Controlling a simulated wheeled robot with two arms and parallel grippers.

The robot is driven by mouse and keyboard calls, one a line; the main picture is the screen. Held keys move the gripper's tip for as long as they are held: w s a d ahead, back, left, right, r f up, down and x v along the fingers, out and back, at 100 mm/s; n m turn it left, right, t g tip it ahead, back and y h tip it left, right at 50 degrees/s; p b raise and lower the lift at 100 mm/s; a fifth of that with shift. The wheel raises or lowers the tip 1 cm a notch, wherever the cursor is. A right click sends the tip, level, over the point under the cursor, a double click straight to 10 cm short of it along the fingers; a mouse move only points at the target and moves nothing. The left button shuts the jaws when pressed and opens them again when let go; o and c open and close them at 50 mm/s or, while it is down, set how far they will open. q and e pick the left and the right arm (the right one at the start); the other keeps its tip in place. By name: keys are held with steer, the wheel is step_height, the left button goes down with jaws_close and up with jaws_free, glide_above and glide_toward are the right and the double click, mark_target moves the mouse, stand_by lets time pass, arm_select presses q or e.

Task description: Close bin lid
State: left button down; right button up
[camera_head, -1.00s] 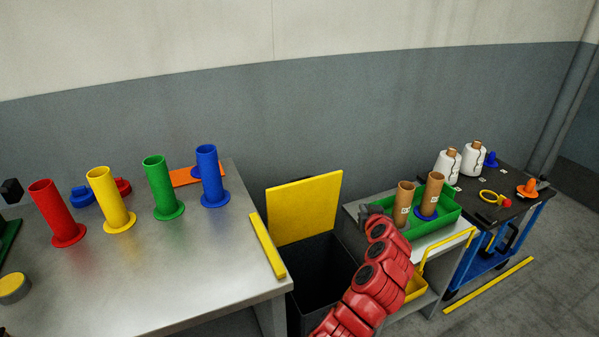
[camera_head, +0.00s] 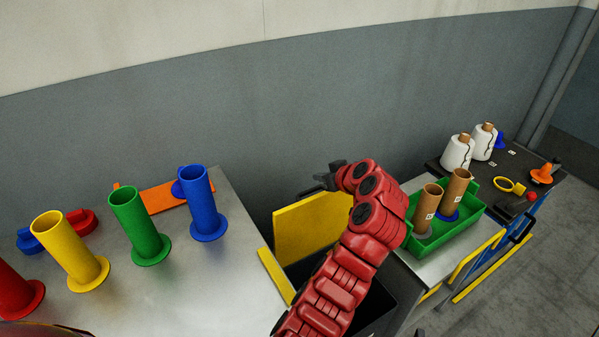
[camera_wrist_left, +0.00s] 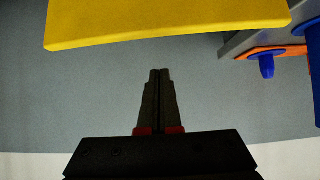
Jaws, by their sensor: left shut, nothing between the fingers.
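The yellow bin lid (camera_head: 300,228) stands open and upright at the back of the dark bin (camera_head: 378,308), between the two tables. My left gripper (camera_head: 328,180) is shut and empty, at the upper edge of the lid, with my red arm crossing in front of the lid and bin. In the left wrist view the shut fingers (camera_wrist_left: 160,78) point toward the yellow lid (camera_wrist_left: 165,20), whose edge lies just beyond the fingertips with a small gap in the picture. Whether any part of the gripper touches the lid cannot be told. My right gripper is not in view.
On the right, a green tray (camera_head: 465,222) with brown tubes stands close beside my arm. The wall is behind the lid.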

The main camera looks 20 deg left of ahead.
mark_target(312, 189)
arm_select(q)
steer(key=shift+w+a, duration=0.1)
steer(key=p+x, duration=0.2)
steer(key=x, duration=0.7)
steer(key=shift+s+d+f+p, duration=0.3)
steer(key=shift+s+d+p, duration=0.1)
steer(key=shift+s+d, duration=0.25)
steer(key=shift+s+d+f+p, duration=0.35)
steer(key=shift+s+d, duration=0.2)
steer(key=shift+s, duration=0.05)
